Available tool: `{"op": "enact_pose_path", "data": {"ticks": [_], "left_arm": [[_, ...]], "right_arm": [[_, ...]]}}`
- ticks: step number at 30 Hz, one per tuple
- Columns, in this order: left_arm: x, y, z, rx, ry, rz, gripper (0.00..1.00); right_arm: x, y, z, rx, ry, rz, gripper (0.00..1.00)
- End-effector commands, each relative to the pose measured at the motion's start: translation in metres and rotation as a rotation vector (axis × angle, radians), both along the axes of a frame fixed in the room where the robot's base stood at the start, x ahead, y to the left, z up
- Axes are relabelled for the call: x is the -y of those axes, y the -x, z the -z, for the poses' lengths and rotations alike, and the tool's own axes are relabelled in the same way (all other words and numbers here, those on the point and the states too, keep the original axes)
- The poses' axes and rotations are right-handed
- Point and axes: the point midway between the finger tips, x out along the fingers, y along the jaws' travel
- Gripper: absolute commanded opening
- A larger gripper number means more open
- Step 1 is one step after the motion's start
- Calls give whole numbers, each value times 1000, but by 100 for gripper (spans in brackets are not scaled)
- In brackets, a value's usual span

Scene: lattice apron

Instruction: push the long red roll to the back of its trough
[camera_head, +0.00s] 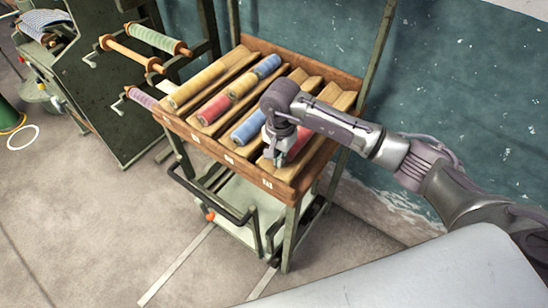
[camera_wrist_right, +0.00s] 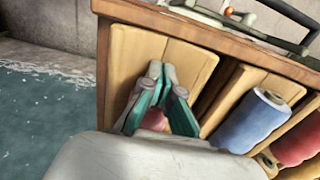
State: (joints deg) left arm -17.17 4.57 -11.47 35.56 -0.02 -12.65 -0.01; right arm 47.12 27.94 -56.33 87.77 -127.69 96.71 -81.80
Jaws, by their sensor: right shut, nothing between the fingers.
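A red roll (camera_head: 299,141) lies in the rightmost trough of the wooden rack (camera_head: 284,188), partly hidden by my right gripper. My right gripper (camera_head: 273,157) points down into this trough, at the front end of the roll. It is shut and empty. In the right wrist view the fingertips (camera_wrist_right: 165,76) are over the bare front part of the trough (camera_wrist_right: 135,58), and a small piece of the red roll shows between the fingers. I cannot tell whether they touch the roll. Another red roll (camera_head: 214,108) lies in the second trough from the left. My left gripper is not in view.
A blue roll (camera_head: 249,127) lies in the adjoining trough. A short yellow roll (camera_head: 242,86) and a short blue roll (camera_head: 267,66) lie behind the other red roll. A teal wall (camera_head: 440,95) stands behind the rack.

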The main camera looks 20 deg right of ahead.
Motion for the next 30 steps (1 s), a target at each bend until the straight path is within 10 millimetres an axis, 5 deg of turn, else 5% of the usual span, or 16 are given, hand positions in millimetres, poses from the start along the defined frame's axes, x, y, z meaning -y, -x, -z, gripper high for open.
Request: {"op": "enact_pose_path", "data": {"ticks": [13,30], "left_arm": [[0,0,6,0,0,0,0],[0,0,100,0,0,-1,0]], "right_arm": [[5,-4,3,0,1,2,0],[90,-70,7,1,3,6,0]]}}
